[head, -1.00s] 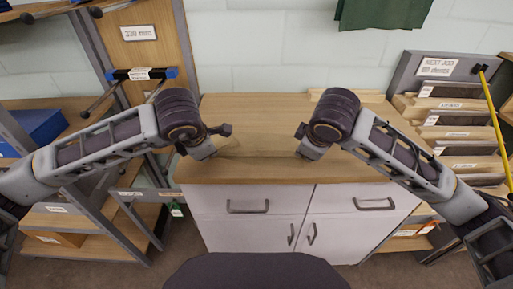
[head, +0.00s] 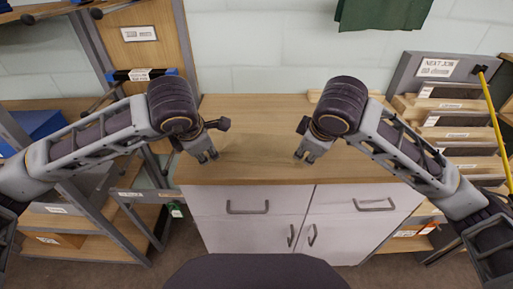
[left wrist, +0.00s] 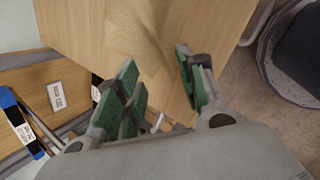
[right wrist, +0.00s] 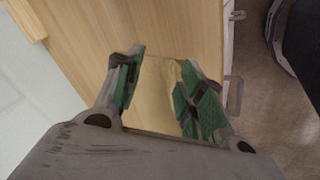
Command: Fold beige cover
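The beige cover (head: 252,149) lies on the wooden worktop, close to it in colour, so its outline is hard to make out in the head view. In the left wrist view the woven cover (left wrist: 148,28) lies beyond the fingers. In the right wrist view a pale part of it (right wrist: 155,90) shows between the fingers. My left gripper (head: 209,158) is open and empty near the cover's left side. My right gripper (head: 304,157) is open at its right side. I cannot tell whether the right fingers touch it.
The worktop (head: 270,108) is clear behind the cover and sits on a white cabinet (head: 260,223) with drawers and doors. Shelving stands at the left, with a blue box (head: 32,130). A rack of wooden slats (head: 455,135) and a yellow rod (head: 495,125) stand at the right.

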